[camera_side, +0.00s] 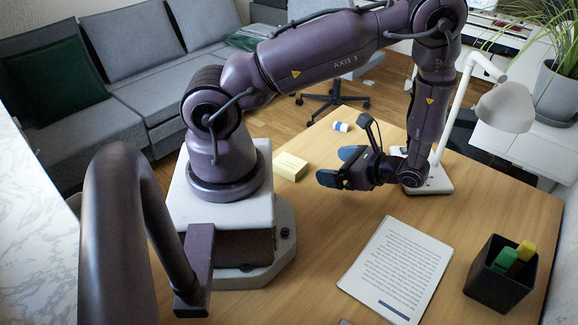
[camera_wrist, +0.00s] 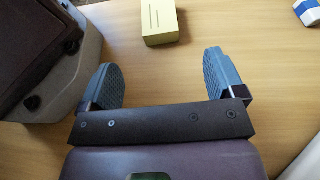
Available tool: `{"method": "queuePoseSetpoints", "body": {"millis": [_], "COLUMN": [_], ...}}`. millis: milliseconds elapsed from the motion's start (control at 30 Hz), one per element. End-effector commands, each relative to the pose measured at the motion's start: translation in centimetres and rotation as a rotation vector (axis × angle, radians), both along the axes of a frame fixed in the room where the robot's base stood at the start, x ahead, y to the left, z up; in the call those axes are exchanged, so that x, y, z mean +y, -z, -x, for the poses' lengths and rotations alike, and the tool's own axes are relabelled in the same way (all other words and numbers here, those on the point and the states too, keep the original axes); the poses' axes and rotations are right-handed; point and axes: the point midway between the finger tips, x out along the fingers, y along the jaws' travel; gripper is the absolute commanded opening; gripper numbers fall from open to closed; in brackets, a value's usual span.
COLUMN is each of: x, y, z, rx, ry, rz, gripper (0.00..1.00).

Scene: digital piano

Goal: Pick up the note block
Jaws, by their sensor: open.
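The note block is a pale yellow block (camera_side: 290,166) lying on the wooden desk, just right of my base in the side view. In the wrist view the note block (camera_wrist: 160,21) lies at the top centre, beyond my fingertips, with two short dark lines on its top face. My gripper (camera_side: 338,166) is to the right of the block in the side view, with its blue fingers pointing left towards it. In the wrist view my gripper (camera_wrist: 160,75) is open, with bare desk between the fingers. The block is apart from both fingers.
A blue and white eraser-like piece (camera_side: 341,127) lies behind the gripper. A white desk lamp (camera_side: 430,178) stands right beside my wrist. A printed sheet or tablet (camera_side: 398,268) and a black pen cup (camera_side: 499,285) with green and yellow items are at the front right. The desk between is clear.

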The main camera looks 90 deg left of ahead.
Motion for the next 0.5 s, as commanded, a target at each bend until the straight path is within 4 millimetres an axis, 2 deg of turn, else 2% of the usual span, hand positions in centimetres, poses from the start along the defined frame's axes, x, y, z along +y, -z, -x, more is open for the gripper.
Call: {"method": "queuePoseSetpoints", "body": {"millis": [300, 500], "x": [3.2, 4.3], "y": [2.0, 2.7], "z": [4.2, 5.5], "rx": [0.013, 0.009], "ry": [-0.004, -0.004], "rz": [0.004, 0.003], "gripper": [0.88, 0.88]}}
